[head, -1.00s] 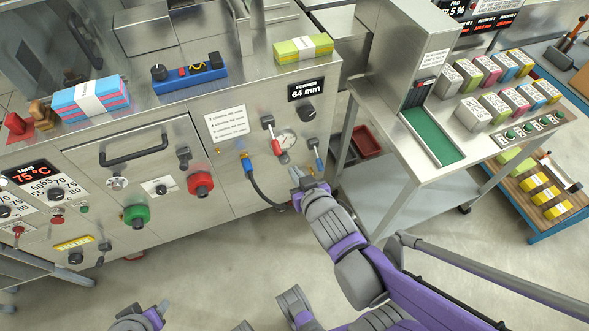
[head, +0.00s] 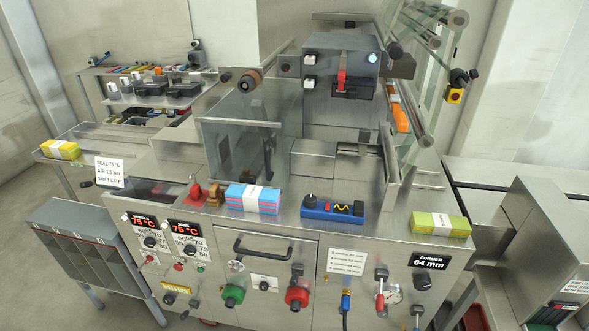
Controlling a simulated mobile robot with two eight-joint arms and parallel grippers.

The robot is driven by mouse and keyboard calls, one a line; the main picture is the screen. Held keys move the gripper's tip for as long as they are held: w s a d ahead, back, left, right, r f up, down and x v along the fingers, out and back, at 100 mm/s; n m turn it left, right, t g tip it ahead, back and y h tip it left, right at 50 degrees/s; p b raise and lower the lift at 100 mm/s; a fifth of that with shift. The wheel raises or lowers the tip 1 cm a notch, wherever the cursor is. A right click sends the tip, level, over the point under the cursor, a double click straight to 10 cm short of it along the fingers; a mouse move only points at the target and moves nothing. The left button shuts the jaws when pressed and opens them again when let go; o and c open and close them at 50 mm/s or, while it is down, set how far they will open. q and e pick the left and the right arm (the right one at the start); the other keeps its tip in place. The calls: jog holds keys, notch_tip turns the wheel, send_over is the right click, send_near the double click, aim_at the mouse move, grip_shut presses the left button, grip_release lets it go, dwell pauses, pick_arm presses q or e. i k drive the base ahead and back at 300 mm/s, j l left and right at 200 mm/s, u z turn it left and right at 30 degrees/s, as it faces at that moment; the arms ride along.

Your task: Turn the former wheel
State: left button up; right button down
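The black former knob (head: 422,282) is on the machine's front panel at the lower right in the head view. It sits just under the black display (head: 429,262) that reads FORMER 64 mm. Nothing of mine is seen touching the knob. Neither of my grippers shows in this view, so their state and what they may be near are hidden.
Left of the knob are a round gauge (head: 393,294), a red-handled lever (head: 380,298) and an instruction sheet (head: 347,263). A yellow-green cloth pack (head: 441,225) lies on the ledge above. Red (head: 297,297) and green (head: 232,295) knobs stick out of the panel.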

aim_at(422, 282)
jog(key=z, duration=1.35)
